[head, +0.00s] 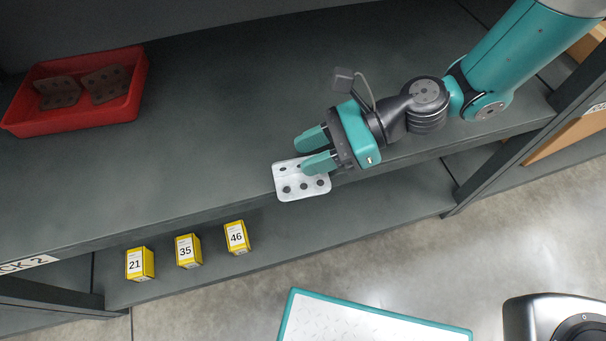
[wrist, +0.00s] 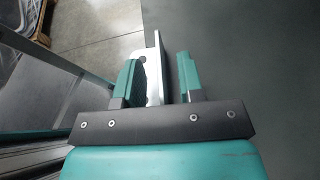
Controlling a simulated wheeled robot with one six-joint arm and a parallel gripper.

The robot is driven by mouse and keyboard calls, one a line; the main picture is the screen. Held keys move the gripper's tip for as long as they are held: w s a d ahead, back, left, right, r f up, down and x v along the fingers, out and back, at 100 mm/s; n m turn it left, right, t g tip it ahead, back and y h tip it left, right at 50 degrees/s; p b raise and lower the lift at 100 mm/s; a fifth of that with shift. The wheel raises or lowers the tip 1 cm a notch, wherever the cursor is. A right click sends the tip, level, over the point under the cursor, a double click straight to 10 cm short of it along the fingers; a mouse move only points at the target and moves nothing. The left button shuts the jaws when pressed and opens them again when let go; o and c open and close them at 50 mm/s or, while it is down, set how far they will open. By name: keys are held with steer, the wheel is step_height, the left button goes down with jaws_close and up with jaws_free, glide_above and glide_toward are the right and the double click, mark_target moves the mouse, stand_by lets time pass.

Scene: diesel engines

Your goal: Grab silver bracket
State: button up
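The silver bracket (head: 289,189) is a pale angled plate with dark round holes. It is at the front edge of the upper dark grey shelf. My gripper (head: 301,156) is over it, with one teal finger covering part of the bracket. In the wrist view, an upright plate of the bracket (wrist: 156,72) stands between the two fingers of my gripper (wrist: 158,62). The plate is close to the left finger, and a gap shows between it and the right finger. Whether the left finger touches it I cannot tell. My gripper is open.
A red bin (head: 75,117) with two brown brackets (head: 106,84) stands at the left on the upper shelf. Yellow boxes marked 21 (head: 140,264), 35 (head: 188,251) and 46 (head: 237,237) stand on the lower shelf. The upper shelf's middle is clear.

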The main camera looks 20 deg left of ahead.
steer(key=shift+s+a+f, duration=0.3)
steer(key=shift+a, duration=0.25)
jaws_close()
steer(key=shift+r, duration=0.1)
steer(key=shift+r, duration=0.1)
